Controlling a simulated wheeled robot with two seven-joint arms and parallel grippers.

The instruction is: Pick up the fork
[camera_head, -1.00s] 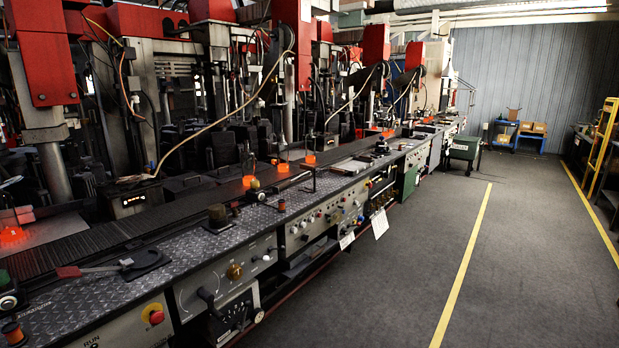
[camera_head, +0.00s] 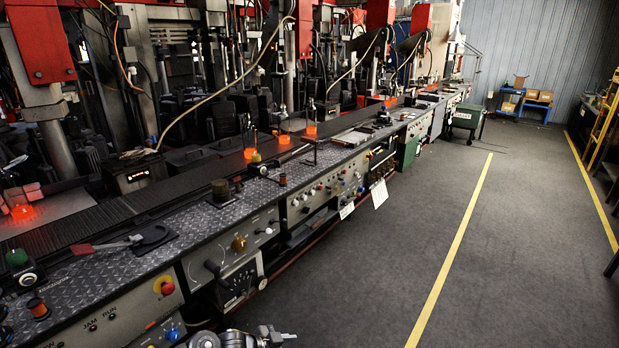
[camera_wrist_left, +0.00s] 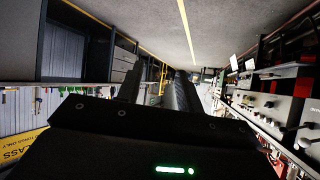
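No plainly forked tool stands out. A long tool with a red handle (camera_head: 84,249) lies on the bench at the left of the head view; a thin shaft runs from the handle to a dark rounded end on a black pad (camera_head: 153,238). It may be the fork. In the left wrist view my left gripper (camera_wrist_left: 155,80) shows two dark fingers with a gap between them and nothing held. It points along the aisle, away from the tool. A metallic part of my own arm shows at the bottom edge of the head view. My right gripper is not seen.
The metal bench (camera_head: 200,222) runs diagonally beside moulding machines, with knobs and a red button (camera_head: 167,288) on its front. Glowing orange pieces (camera_head: 22,212) sit near the conveyor (camera_head: 130,205). The aisle floor (camera_head: 400,270) is clear.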

